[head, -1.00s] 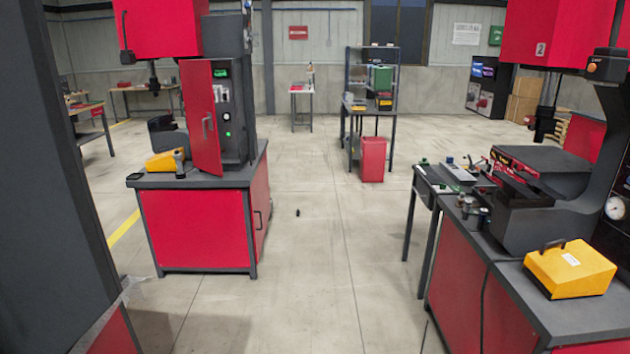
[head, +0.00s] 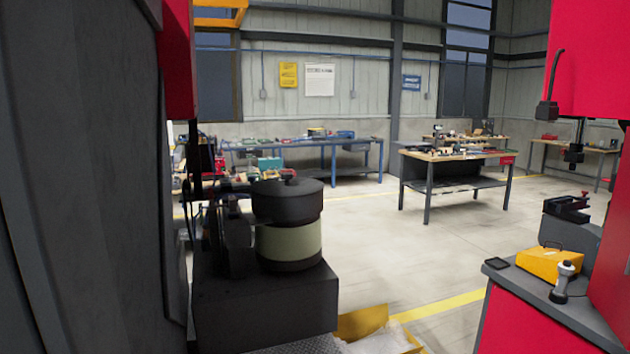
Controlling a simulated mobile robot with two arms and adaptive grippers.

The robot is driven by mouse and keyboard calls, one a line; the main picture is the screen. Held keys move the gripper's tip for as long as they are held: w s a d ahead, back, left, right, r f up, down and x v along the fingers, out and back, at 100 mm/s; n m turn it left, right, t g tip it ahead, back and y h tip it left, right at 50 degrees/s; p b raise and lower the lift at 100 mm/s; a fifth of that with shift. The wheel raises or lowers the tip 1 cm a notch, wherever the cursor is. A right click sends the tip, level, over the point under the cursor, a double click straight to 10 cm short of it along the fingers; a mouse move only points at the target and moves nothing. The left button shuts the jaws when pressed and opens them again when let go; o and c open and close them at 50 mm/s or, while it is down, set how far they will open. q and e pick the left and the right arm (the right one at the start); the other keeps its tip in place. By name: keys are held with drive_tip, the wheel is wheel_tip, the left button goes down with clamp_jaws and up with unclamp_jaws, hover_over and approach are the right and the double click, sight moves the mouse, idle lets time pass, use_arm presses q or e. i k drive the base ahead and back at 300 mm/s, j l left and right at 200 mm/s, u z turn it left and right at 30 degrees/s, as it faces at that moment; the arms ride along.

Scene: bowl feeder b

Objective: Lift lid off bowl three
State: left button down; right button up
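A round dark bowl feeder (head: 287,204) stands on a dark grey block-shaped stand at the left of the head view. A dark lid (head: 287,184) with a small knob sits on top of it. The lower part of the feeder is a pale band over a dark base. I cannot see a number on it, so I cannot tell which bowl it is. Neither of my grippers is in view.
A large dark machine column (head: 90,180) fills the left edge. A yellow bin (head: 362,322) lies below the feeder stand. A red cabinet (head: 535,325) with a yellow case (head: 550,265) stands at the right. The floor between is clear.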

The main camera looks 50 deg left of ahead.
sight(287, 186)
drive_tip(key=i+u, duration=0.1)
drive_tip(key=i, duration=0.4)
drive_tip(key=i+l+u, duration=0.1)
drive_tip(key=i, duration=0.35)
drive_tip(key=i+l+u, duration=0.1)
drive_tip(key=i, duration=0.35)
drive_tip(key=i+u, duration=0.25)
drive_tip(key=u, duration=0.25)
drive_tip(key=i+l+u, duration=0.15)
drive_tip(key=u, duration=0.3)
drive_tip(key=i+l+u, duration=0.2)
drive_tip(key=u, duration=0.3)
drive_tip(key=i+l+u, duration=0.2)
drive_tip(key=u, duration=0.3)
